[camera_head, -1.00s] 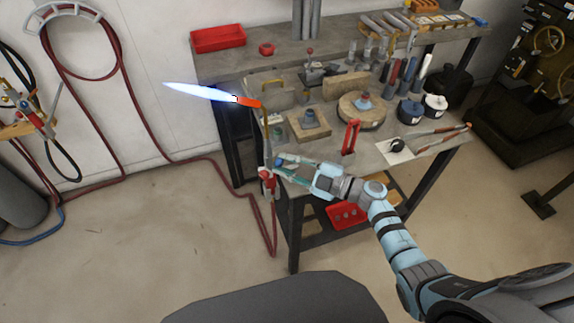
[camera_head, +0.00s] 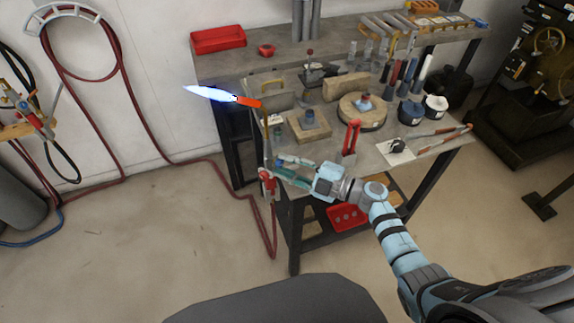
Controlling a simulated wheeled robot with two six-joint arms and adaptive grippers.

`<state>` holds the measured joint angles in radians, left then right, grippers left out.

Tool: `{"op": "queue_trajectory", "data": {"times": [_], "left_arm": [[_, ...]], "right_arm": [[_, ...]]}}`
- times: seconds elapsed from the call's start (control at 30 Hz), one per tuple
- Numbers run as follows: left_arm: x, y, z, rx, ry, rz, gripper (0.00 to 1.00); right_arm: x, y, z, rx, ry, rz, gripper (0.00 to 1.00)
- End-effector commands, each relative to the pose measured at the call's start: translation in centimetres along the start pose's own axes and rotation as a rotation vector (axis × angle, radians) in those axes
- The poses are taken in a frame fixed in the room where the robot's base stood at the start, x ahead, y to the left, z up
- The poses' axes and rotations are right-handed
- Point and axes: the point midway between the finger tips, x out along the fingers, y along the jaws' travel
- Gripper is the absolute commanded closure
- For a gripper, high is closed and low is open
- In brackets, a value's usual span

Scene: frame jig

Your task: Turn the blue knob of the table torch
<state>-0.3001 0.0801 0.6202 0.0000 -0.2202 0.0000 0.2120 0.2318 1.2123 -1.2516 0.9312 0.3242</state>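The table torch (camera_head: 267,182) is upright at the left front corner of the workbench, with a red lower body and a thin neck. Its orange nozzle (camera_head: 248,102) points left and gives a short blue-white flame (camera_head: 208,94). My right gripper (camera_head: 279,165) reaches in from the right, with its teal fingers at the torch's lower body. Two fingers show with a gap between them. The blue knob is not clear behind the fingertips, and I cannot tell whether they grip it. My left gripper is out of view.
The workbench (camera_head: 375,160) holds a wooden block with a fitting (camera_head: 308,124), a round wooden disc (camera_head: 360,112), a red-handled tool (camera_head: 351,137) and several jars. A red hose (camera_head: 225,178) runs from the torch to the wall.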

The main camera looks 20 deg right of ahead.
Motion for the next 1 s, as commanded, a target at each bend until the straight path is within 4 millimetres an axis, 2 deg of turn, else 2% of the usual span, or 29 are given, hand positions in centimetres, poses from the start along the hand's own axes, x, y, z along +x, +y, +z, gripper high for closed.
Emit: {"op": "queue_trajectory", "data": {"times": [0.03,0.07,0.33,0.43,0.57,0.8,0.9,1.0], "left_arm": [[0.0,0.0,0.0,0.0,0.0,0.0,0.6],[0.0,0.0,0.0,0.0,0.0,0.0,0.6],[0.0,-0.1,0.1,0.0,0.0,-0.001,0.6],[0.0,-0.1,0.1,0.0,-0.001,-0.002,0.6],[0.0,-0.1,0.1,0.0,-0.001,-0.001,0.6],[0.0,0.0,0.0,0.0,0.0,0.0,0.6],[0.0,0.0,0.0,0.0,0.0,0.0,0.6],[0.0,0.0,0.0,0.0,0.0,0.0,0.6]], "right_arm": [[0.0,0.0,0.0,0.0,0.0,0.0,0.63],[0.0,0.0,0.0,0.0,0.0,0.0,0.58],[0.0,0.0,0.0,0.0,0.0,0.001,0.58],[-0.6,0.0,0.1,0.0,-0.001,0.0,0.58],[-3.2,-0.1,0.1,-0.001,-0.003,-0.004,0.58],[-9.7,-0.1,0.0,0.0,-0.001,-0.004,0.58],[-11.3,-0.1,0.0,0.0,0.0,-0.002,0.58],[-12.0,0.0,0.0,0.001,0.001,0.0,0.58]]}}
